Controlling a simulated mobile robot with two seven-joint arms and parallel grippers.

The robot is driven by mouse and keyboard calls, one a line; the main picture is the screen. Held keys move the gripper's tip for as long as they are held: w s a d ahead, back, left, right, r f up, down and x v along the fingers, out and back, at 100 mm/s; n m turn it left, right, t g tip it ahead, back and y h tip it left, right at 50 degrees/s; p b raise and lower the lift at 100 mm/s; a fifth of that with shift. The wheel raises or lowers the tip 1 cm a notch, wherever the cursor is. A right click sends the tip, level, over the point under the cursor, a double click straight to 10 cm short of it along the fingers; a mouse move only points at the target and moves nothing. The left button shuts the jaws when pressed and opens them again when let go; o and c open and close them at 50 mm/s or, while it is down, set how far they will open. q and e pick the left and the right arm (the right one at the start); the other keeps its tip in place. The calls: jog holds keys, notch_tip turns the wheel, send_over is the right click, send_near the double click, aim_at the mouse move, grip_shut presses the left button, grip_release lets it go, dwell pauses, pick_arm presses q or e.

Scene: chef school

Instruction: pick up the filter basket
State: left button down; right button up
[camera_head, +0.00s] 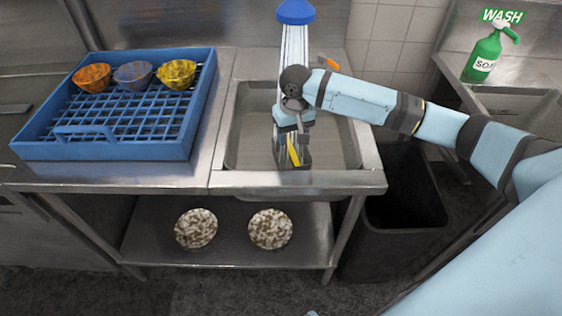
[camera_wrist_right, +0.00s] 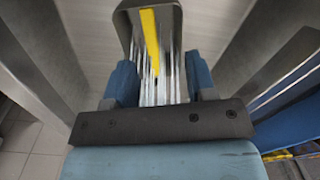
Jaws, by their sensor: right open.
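My right gripper (camera_head: 292,160) points down over the sink (camera_head: 232,140). In the right wrist view its two fingers (camera_wrist_right: 160,82) stand apart. A grey piece with rounded edges and a yellow strip (camera_wrist_right: 150,35) shows just beyond them; it may be the filter basket. Thin silvery streaks run between the fingers toward it. In the head view the yellow strip (camera_head: 293,150) shows at the fingers, and the gripper hides most of the rest. I cannot tell whether the fingers touch it. My left gripper is not in view.
A blue rack (camera_head: 110,150) with three bowls (camera_head: 134,75) stands left of the sink. A blue-topped silvery column (camera_head: 295,12) rises behind my gripper. Two speckled round things (camera_head: 196,228) sit on the lower shelf. A dark bin (camera_head: 400,230) and green soap bottle (camera_head: 484,55) are at right.

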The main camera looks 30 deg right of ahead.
aim_at(293, 151)
jog(key=w+d, duration=0.1)
jog(key=w+d+m+b, duration=0.1)
jog(key=w, duration=0.1)
jog(key=shift+d+f, duration=0.2)
jog(key=shift+f, duration=0.15)
jog(key=shift+w+d+f, duration=0.15)
jog(key=shift+w+f, duration=0.05)
jog(key=shift+f, duration=0.1)
notch_tip(293, 151, down, 8)
jog(key=shift+r+b, duration=0.1)
jog(key=shift+b, duration=0.35)
jog(key=f, duration=0.5)
jog(key=shift+w+f+b, duration=0.1)
jog(key=shift+w+b, duration=0.2)
jog(key=shift+b, duration=0.05)
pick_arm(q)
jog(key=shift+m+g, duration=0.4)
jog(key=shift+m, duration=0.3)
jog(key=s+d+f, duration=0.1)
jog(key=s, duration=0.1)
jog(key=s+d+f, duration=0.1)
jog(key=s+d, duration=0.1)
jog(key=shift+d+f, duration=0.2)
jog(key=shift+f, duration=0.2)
pick_arm(e)
jog(key=shift+c, duration=0.5)
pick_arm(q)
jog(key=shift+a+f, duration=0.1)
pick_arm(e)
grip_shut()
